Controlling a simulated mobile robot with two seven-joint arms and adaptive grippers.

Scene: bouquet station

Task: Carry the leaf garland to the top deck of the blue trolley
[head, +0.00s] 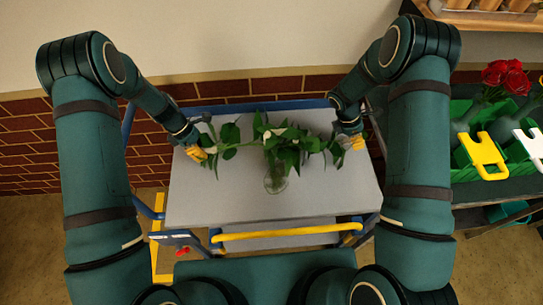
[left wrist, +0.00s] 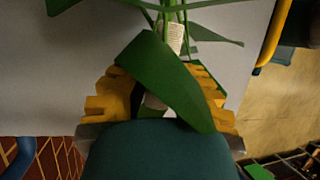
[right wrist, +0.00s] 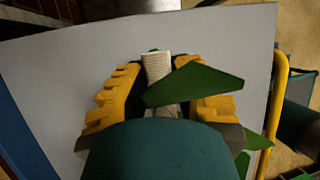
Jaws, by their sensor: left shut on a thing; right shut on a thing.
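The leaf garland (head: 232,150) is a green stem with many leaves, stretched left to right over the blue trolley. My left gripper (head: 203,155) is shut on its left end; in the left wrist view a white-wrapped part of the garland (left wrist: 175,38) and a large leaf show at the yellow fingers. My right gripper (head: 350,144) is shut on the right end, whose white wrap (right wrist: 157,68) shows between the fingers. The trolley's grey top deck (head: 215,205) lies below both grippers. I cannot tell whether the garland's middle touches it.
A clear glass vase (head: 275,182) appears on the deck below the garland's middle. A yellow bar (head: 290,232) runs along the trolley's near edge. A brick wall stands behind. On the right are green crates with red roses (head: 506,76) and yellow and white handles.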

